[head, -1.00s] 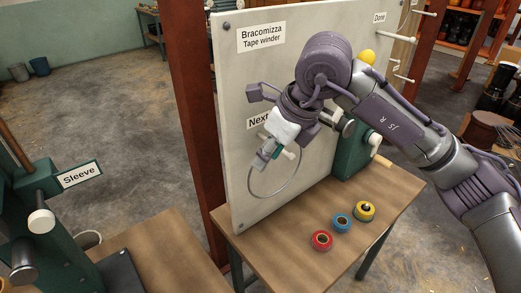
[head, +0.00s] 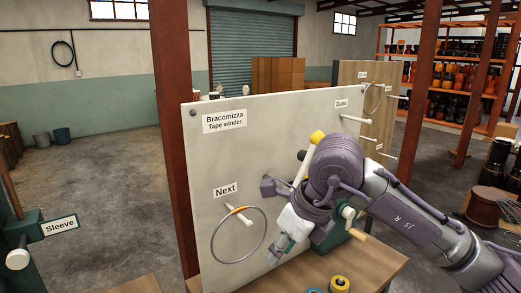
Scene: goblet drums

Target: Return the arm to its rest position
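My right arm comes in from the right, in front of the white tape winder board (head: 290,112). Its gripper (head: 276,254) points down and to the left, just right of a thin grey ring (head: 237,263). The gripper looks clear of the ring, and I see nothing held in it. Its fingers are too small and overlapped to tell whether they are open. The ring hangs at the peg (head: 240,218) under the "Next" label (head: 226,190), with an orange band at its top. My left gripper is not in view.
The wooden table (head: 375,262) below bears a yellow roll (head: 339,285) and a blue roll, cut by the lower edge. A green crank unit (head: 333,240) is partly behind my arm. A "Done" peg (head: 354,119) sticks out upper right. A red post (head: 170,130) stands left.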

